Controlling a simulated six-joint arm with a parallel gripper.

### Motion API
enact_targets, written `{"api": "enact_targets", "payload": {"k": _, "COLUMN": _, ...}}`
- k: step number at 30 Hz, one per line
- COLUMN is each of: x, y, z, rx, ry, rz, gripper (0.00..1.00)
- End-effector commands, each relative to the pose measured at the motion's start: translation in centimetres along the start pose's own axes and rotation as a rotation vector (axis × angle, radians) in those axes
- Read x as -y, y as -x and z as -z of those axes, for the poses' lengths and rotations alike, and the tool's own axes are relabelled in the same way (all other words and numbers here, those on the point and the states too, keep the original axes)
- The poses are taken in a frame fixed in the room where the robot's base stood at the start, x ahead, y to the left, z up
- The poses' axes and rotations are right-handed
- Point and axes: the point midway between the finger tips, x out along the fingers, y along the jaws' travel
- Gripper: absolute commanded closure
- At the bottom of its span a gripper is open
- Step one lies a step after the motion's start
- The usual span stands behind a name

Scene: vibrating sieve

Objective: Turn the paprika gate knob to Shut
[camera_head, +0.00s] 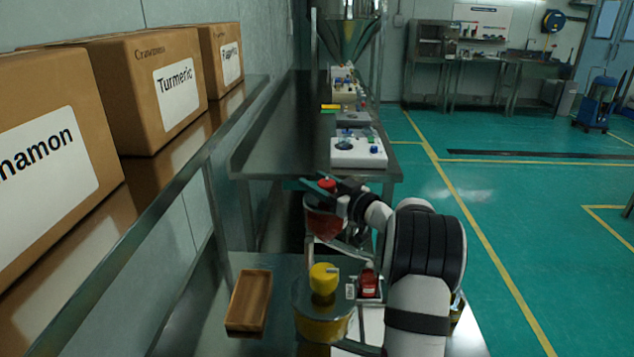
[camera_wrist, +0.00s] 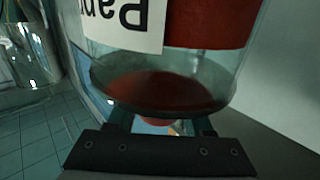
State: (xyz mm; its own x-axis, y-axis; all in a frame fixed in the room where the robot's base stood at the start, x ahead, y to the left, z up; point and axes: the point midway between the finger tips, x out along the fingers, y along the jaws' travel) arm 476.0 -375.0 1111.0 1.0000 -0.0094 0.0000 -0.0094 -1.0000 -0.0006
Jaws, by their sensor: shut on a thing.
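The paprika hopper (camera_head: 322,224) is a clear round container with red powder, behind the yellow one in the head view. In the wrist view the hopper (camera_wrist: 215,75) fills the upper middle, with its white label upside down and only "Pap" readable. Its red knob (camera_head: 327,185) sits on top. My gripper (camera_head: 328,189) reaches it from the right and is shut on it. In the wrist view my gripper (camera_wrist: 160,127) has one finger on each side of the red knob (camera_wrist: 157,121), which is mostly hidden. The knob's pointer and any Shut mark cannot be made out.
A yellow knob (camera_head: 323,279) tops the nearer hopper (camera_head: 323,325). A wooden tray (camera_head: 249,300) lies left of it. A small red object (camera_head: 369,282) stands at its right. Cartons, including the Turmeric carton (camera_head: 152,84), line the left shelf.

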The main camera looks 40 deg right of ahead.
Motion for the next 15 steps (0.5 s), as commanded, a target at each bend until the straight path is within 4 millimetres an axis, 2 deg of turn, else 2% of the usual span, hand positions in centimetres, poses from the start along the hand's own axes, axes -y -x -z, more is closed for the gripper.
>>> {"api": "enact_targets", "payload": {"k": 5, "x": -0.02, "y": -0.02, "z": 0.04, "rx": 0.001, "ry": 0.000, "rz": -0.055, "gripper": 1.00}}
{"api": "enact_targets", "payload": {"k": 15, "x": -0.69, "y": 0.08, "z": 0.09, "rx": 0.000, "ry": 0.000, "rz": -0.283, "gripper": 1.00}}
